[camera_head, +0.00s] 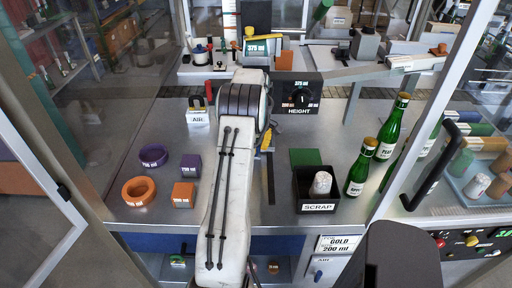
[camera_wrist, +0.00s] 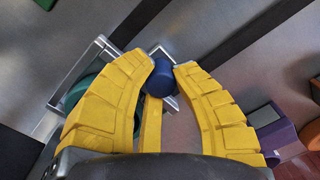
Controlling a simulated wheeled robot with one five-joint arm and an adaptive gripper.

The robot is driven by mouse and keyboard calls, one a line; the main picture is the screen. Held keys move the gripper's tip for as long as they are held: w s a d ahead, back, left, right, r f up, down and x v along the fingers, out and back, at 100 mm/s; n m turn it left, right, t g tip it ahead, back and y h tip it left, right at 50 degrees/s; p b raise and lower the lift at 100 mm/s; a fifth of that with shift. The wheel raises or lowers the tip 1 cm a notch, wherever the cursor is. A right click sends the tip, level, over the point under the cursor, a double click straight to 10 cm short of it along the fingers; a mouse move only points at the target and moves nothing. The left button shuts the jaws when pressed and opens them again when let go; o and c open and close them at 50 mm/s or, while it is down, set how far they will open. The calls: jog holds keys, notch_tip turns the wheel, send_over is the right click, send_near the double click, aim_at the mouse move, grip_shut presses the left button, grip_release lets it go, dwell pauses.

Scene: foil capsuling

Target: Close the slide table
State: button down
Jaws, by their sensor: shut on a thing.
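My gripper (camera_wrist: 163,72) has yellow ribbed fingers, with a blue round knob (camera_wrist: 162,64) between its tips in the wrist view. The fingers are shut on this knob. A yellow bar (camera_wrist: 152,125) runs back from the knob between the fingers. A bright metal plate (camera_wrist: 92,62) lies behind the fingers, with a green round part (camera_wrist: 90,92) partly hidden; I cannot tell for sure that this is the slide table. In the head view my arm hides most of this spot, and only a bit of yellow finger (camera_head: 266,138) shows.
A black SCRAP bin (camera_head: 316,188) holding a pale piece and green bottles (camera_head: 362,168) stand right of my arm. Purple (camera_head: 154,156) and orange (camera_head: 139,191) rings with matching blocks stand left. A HEIGHT dial box (camera_head: 298,93) is behind. Glass panels flank the bench.

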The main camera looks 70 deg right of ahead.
jog(key=shift+d, duration=0.1)
jog(key=c, duration=1.3)
grip_release()
jog(key=shift+s+d+f, duration=0.1)
jog(key=shift+d, duration=0.05)
notch_tip(320, 180, up, 12)
jog(key=shift+r, duration=0.1)
